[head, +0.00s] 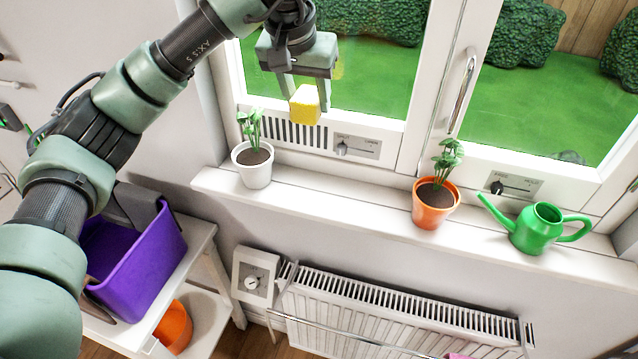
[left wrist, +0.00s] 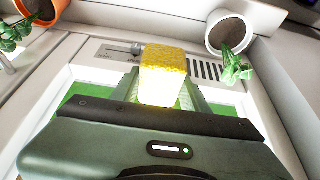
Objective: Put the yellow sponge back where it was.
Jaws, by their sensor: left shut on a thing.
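The yellow sponge (head: 305,105) is held up in front of the left window, above the windowsill (head: 330,190) and to the right of the white pot. My left gripper (head: 306,98) is shut on it, with one finger on each side. In the left wrist view the sponge (left wrist: 165,75) sits between the fingers, its lower part brightly lit. It appears clear of the sill. My right gripper is not in view.
A white pot (head: 252,168) with a plant, an orange pot (head: 433,208) and a green watering can (head: 535,230) stand on the sill. The sill between the pots is bare. Below are a radiator (head: 400,310) and a purple bin (head: 140,255) on a white shelf.

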